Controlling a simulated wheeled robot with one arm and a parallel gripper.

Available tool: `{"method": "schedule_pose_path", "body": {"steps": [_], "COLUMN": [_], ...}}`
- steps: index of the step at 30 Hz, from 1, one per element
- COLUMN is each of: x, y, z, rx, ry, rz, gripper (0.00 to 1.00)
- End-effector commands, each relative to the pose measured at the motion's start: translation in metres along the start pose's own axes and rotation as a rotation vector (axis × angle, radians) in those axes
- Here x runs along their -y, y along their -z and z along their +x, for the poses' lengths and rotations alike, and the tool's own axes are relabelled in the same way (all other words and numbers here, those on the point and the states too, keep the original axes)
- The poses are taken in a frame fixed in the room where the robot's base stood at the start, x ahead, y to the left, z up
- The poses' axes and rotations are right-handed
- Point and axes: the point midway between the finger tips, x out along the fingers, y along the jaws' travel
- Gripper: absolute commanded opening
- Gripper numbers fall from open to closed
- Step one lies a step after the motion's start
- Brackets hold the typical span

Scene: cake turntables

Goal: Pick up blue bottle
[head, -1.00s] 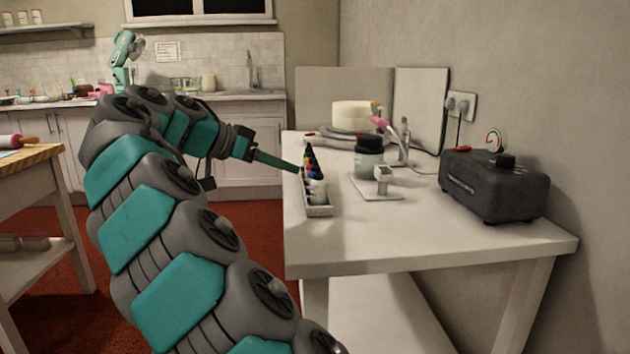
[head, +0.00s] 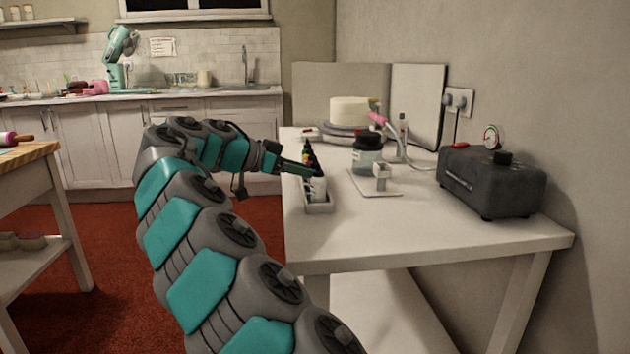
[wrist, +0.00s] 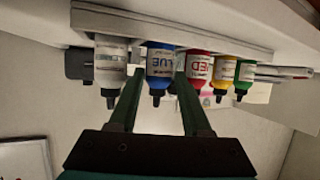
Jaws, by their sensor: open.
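The blue bottle (wrist: 160,62) has a white label reading BLUE and a dark pointed tip; it shows in the wrist view between other bottles in a row. My gripper (wrist: 158,80) is open, with one finger on each side of the blue bottle's lower part in the picture; whether they touch it I cannot tell. In the head view my gripper (head: 318,170) is at the bottle tray (head: 318,208), and its fingers hide the blue bottle there.
A white bottle (wrist: 110,65) and a red bottle (wrist: 198,68) flank the blue one closely, with yellow (wrist: 223,75) and green (wrist: 244,78) beyond. A dark-lidded jar (head: 368,160), a small stand (head: 381,178) and a black compressor (head: 490,182) stand on the white table (head: 430,240).

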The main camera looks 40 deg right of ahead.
Motion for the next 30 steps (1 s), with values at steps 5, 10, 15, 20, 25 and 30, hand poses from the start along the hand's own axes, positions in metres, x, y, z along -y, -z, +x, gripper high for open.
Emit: {"method": "schedule_pose_path", "body": {"steps": [5, 10, 15, 20, 25, 30], "x": [-0.002, -0.004, -0.003, -0.002, -0.002, -0.002], "y": [0.0, 0.0, -0.001, -0.001, -0.002, -0.001], "z": [0.011, 0.035, 0.052, 0.052, 0.052, 0.052], "rx": [0.001, 0.0, 0.0, 0.0, 0.0, 0.0], "ry": [-0.005, -0.006, -0.002, -0.001, -0.001, 0.0], "rz": [0.0, 0.002, 0.001, 0.001, 0.001, 0.001], "gripper": [0.49, 0.49, 0.49, 0.49, 0.34, 0.16]}}
